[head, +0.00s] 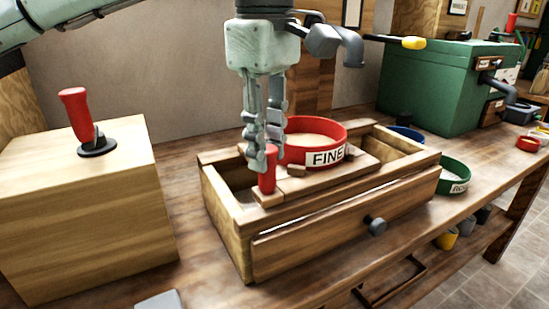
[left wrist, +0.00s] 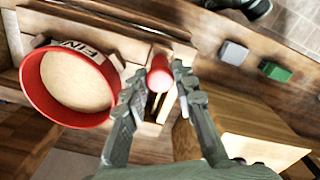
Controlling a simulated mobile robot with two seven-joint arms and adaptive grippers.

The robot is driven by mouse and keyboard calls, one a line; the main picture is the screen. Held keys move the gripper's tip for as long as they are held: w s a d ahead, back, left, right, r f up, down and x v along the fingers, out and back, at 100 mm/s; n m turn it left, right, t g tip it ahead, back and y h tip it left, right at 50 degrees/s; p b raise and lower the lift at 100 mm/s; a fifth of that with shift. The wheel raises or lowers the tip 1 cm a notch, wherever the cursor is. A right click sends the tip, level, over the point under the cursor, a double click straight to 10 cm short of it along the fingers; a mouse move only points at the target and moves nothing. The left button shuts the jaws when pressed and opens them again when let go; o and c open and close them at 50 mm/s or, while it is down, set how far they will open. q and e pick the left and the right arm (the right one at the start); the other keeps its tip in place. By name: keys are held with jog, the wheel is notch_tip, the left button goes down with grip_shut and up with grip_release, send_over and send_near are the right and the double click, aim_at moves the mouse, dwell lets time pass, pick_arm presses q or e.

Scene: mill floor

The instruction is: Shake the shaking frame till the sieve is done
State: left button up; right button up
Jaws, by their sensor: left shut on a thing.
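The red sieve (head: 327,141), labelled FINE, sits on the wooden shaking frame (head: 351,178), which lies across an open-topped wooden box. Pale meal covers the inside of the sieve; it also shows in the left wrist view (left wrist: 72,108). A red upright handle (head: 267,182) stands at the frame's near left end. My left gripper (head: 263,160) points down over it and is shut on it. In the left wrist view the handle (left wrist: 159,75) is between the two fingers. My right gripper is not in view.
The box (head: 222,215) has a drawer with a dark knob (head: 376,225). A wooden block (head: 70,200) with a red lever (head: 77,113) stands at left. Blue (head: 408,134) and green (head: 455,175) sieves lie at right, near a green machine (head: 432,85).

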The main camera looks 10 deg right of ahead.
pick_arm(q)
jog(key=s+a+b, duration=0.2)
jog(key=a, duration=0.4)
jog(key=shift+a, duration=0.35)
jog(key=o, duration=1.1)
jog(key=shift+s+a, duration=0.15)
jog(key=shift+c, duration=0.2)
notch_tip(320, 180, up, 9)
jog(key=p, duration=0.4)
